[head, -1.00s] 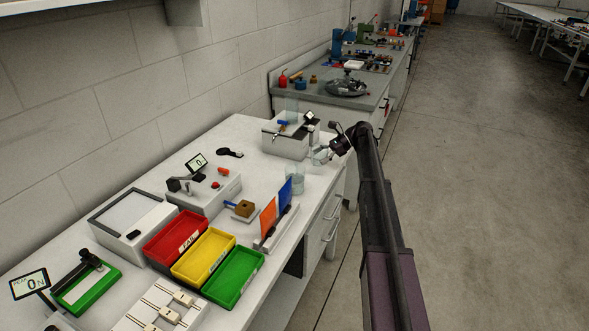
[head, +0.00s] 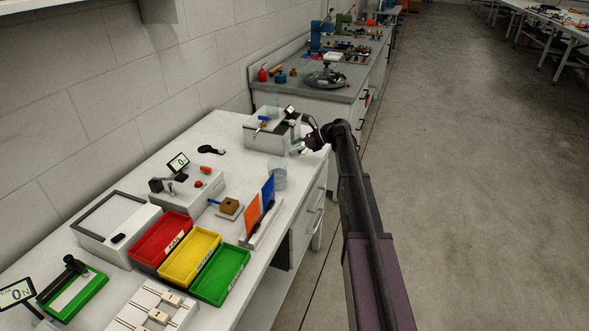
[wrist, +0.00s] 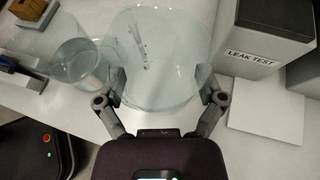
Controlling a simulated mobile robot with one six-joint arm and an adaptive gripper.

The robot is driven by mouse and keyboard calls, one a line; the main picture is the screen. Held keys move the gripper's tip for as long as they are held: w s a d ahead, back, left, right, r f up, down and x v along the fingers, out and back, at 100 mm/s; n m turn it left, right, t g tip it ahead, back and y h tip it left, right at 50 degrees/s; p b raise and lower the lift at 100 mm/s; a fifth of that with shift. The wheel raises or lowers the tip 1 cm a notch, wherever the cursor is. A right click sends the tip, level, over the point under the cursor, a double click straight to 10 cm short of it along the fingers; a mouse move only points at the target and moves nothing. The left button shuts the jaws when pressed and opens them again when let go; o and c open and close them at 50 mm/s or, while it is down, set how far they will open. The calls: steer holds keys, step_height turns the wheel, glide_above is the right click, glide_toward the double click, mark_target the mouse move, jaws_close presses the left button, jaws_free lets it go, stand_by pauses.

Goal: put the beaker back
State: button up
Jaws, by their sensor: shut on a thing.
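My gripper (wrist: 160,98) is shut on a clear glass beaker (wrist: 160,50), one finger on each side of its wall. In the head view my gripper (head: 306,141) is at the far right part of the white bench, by the grey-white test box (head: 262,139). The held beaker shows there only as a faint clear shape partly hidden by my gripper. Whether its base touches the bench is unclear. A second clear beaker (head: 277,175) stands on the bench nearer the camera; it also shows left of the held one in the wrist view (wrist: 78,62).
The box labelled LEAK TEST (wrist: 262,38) stands right of the held beaker in the wrist view. A holder with orange and blue sheets (head: 262,207) stands near the bench's front edge. Red (head: 161,232), yellow (head: 190,257) and green (head: 221,276) trays sit nearer.

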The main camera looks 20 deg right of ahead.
mark_target(297, 156)
steer(key=m+t, duration=0.1)
steer(key=r+m+t+h, duration=0.1)
steer(key=a+m+t+p, duration=0.1)
steer(key=shift+s+r+h, duration=0.2)
steer(key=shift+s+h, duration=0.1)
steer(key=shift+s, duration=0.05)
steer(key=shift+s+r+m+t+h+p, duration=0.1)
steer(key=shift+r+m+t+h+p, duration=0.15)
steer(key=shift+m+t, duration=0.25)
steer(key=shift+s+r+m+t+h+p, duration=0.1)
steer(key=shift+r+m+t+h+p, duration=0.1)
steer(key=shift+m+t+h, duration=0.25)
steer(key=m+t+h, duration=0.1)
steer(key=r+m+t+p, duration=0.1)
steer(key=shift+s+d+m+h, duration=0.2)
steer(key=shift+s+m+h, duration=0.1)
steer(key=shift+m+h, duration=0.1)
steer(key=shift+s+d+r+m+t+h+p, duration=0.2)
steer(key=shift+r+m+t+h, duration=0.1)
steer(key=shift+m+h, duration=0.15)
steer(key=shift+s+d+r+m+t+h+p, duration=0.15)
steer(key=shift+d+m+t+h, duration=0.1)
steer(key=shift+m+h, duration=0.2)
steer(key=shift+f, duration=0.1)
step_height(297, 156, down, 6)
steer(key=b, duration=0.6)
steer(key=shift+f, duration=0.1)
steer(key=shift+b, duration=0.3)
steer(key=shift+f+b, duration=1.8)
steer(key=shift+f, duration=0.1)
